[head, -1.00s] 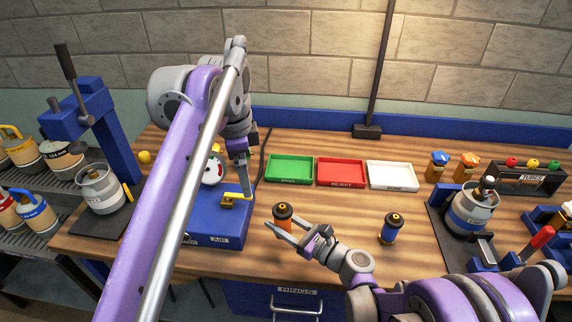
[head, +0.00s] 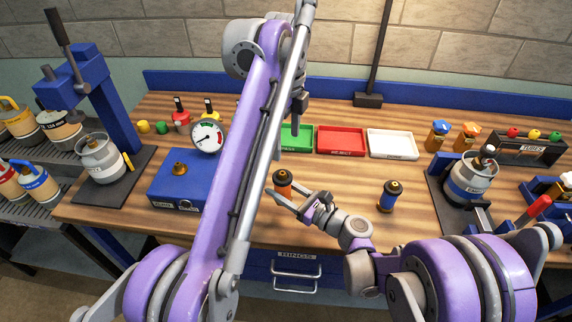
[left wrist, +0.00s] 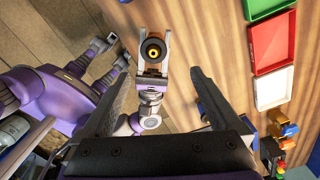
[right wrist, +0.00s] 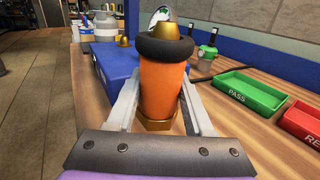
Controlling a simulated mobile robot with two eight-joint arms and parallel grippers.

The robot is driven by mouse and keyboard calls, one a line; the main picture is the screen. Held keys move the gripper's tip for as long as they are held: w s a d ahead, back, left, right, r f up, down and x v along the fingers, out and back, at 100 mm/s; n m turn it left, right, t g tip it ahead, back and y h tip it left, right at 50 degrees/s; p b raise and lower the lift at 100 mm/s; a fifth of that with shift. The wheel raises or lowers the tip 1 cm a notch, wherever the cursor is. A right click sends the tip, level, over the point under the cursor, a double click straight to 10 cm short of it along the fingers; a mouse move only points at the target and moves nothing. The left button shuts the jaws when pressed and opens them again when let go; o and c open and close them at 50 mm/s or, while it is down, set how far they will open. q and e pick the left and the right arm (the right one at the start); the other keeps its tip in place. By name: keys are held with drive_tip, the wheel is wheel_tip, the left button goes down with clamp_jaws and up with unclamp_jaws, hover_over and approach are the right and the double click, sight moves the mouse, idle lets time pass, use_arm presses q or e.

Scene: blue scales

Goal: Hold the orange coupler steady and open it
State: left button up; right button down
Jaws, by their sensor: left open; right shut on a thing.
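In the right wrist view the coupler (right wrist: 163,88) has a black ring and brass cap on top and a brass hex foot. My right gripper (head: 284,197) is shut on its body from both sides. I cannot tell whether its foot touches the bench. My left gripper (left wrist: 160,82) is open and empty; its fingers point toward the coupler's top (left wrist: 153,50), which lies ahead of the gap. In the head view my left gripper (head: 298,112) is mostly hidden.
A blue coupler (head: 389,196) stands to the right. The blue gauge box (head: 180,190) with a brass fitting is to the left. Green (head: 298,139), red (head: 341,141) and white (head: 393,144) trays lie behind. A canister (head: 470,180) stands at right.

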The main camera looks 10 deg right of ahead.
sight(286, 173)
use_arm(q)
wheel_tip(286, 173, down, 10)
drive_tip(key=shift+f, duration=0.15)
idle(0.3)
drive_tip(key=shift+c, duration=0.3)
clamp_jaws()
idle(0.6)
drive_tip(key=shift+s+r, duration=0.1)
drive_tip(key=shift+r, duration=1.05)
drive_tip(key=shift+r, duration=0.1)
